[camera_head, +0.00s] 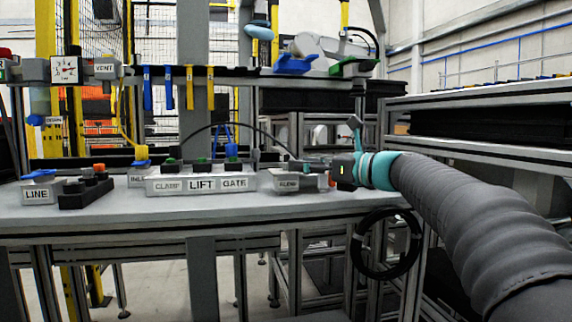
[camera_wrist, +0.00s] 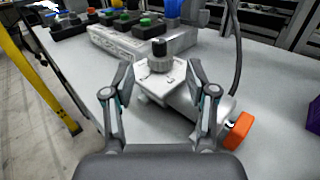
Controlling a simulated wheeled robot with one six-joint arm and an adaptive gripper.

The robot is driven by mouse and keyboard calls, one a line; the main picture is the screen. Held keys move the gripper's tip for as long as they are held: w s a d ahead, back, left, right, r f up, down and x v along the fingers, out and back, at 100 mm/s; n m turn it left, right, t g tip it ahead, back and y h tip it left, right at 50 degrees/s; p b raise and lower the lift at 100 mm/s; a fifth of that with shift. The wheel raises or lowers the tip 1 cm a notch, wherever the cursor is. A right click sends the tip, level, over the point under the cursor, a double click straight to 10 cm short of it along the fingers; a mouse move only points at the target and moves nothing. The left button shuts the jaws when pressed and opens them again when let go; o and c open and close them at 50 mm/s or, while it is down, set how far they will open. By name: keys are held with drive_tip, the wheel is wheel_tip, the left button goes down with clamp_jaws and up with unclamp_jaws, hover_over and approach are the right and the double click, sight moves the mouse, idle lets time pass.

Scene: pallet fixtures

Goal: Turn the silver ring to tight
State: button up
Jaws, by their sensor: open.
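The silver ring (camera_wrist: 160,65) is a ribbed collar under a black knob (camera_wrist: 159,46), on a light grey block in the wrist view. My gripper (camera_wrist: 159,72) is open, with one finger at each side of the block; the ring shows between and slightly beyond the fingertips. I cannot tell whether either finger touches the block. In the head view my gripper (camera_head: 318,168) reaches in from the right over the small labelled unit (camera_head: 288,184), which seems to read FLOW. The ring is too small to make out there. No tight mark is readable.
The CLAMP, LIFT, GATE panel (camera_head: 201,184) stands to the left on the grey bench (camera_head: 110,217). An orange knob (camera_wrist: 239,131) sits close to my right finger in the wrist view. A dark hose (camera_wrist: 237,50) rises at right.

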sight(286, 162)
drive_tip(key=shift+x, duration=2.6)
clamp_jaws()
